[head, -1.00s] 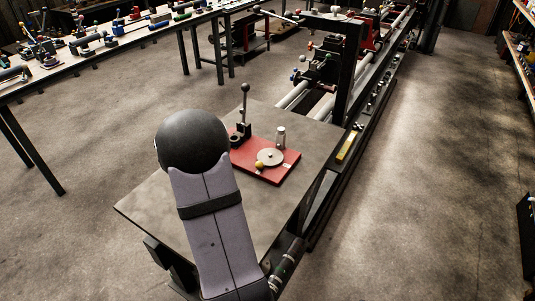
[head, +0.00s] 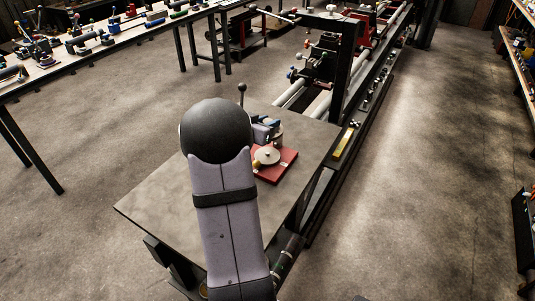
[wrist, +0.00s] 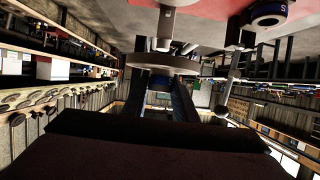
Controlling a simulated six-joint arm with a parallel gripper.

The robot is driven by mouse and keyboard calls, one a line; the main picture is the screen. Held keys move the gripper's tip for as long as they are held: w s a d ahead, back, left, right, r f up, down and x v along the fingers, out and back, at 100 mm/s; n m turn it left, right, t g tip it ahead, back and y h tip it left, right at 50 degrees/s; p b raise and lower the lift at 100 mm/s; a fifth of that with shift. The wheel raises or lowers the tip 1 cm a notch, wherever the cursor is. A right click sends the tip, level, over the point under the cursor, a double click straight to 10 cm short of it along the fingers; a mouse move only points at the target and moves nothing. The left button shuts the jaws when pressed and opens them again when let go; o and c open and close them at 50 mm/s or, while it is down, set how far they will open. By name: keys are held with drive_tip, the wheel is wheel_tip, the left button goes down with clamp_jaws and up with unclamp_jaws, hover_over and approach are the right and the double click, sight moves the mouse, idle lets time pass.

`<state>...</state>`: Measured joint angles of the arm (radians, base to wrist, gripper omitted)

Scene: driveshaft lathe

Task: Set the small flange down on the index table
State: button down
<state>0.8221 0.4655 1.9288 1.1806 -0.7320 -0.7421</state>
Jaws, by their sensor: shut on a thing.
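In the wrist view my gripper (wrist: 168,92) is shut on a grey round flange (wrist: 163,62), seen nearly edge-on between the dark fingers. A short hub stands out from the flange. In the head view my gripper (head: 270,125) is partly hidden behind my own arm and is over the back of the red base plate (head: 272,175). The flange is hard to make out there. The index table (head: 267,156), a pale round disc with a yellow knob at its left, sits on the red plate just in front of my gripper. Contact between the flange and anything below cannot be told.
A black-knobbed lever (head: 242,91) rises behind my arm, close to my gripper. The grey bench top (head: 165,200) is clear at the left and front. A dark upright post (head: 346,75) and the lathe rails (head: 292,92) stand behind.

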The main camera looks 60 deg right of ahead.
sight(268, 152)
drive_tip(key=shift+w+f, duration=0.1)
drive_tip(key=shift+f, duration=4.75)
drive_tip(key=shift+f, duration=0.2)
drive_tip(key=c, duration=1.4)
unclamp_jaws()
drive_tip(key=shift+c, duration=0.2)
drive_tip(key=shift+r, duration=0.15)
drive_tip(key=b+v, duration=0.1)
drive_tip(key=v, duration=1.1)
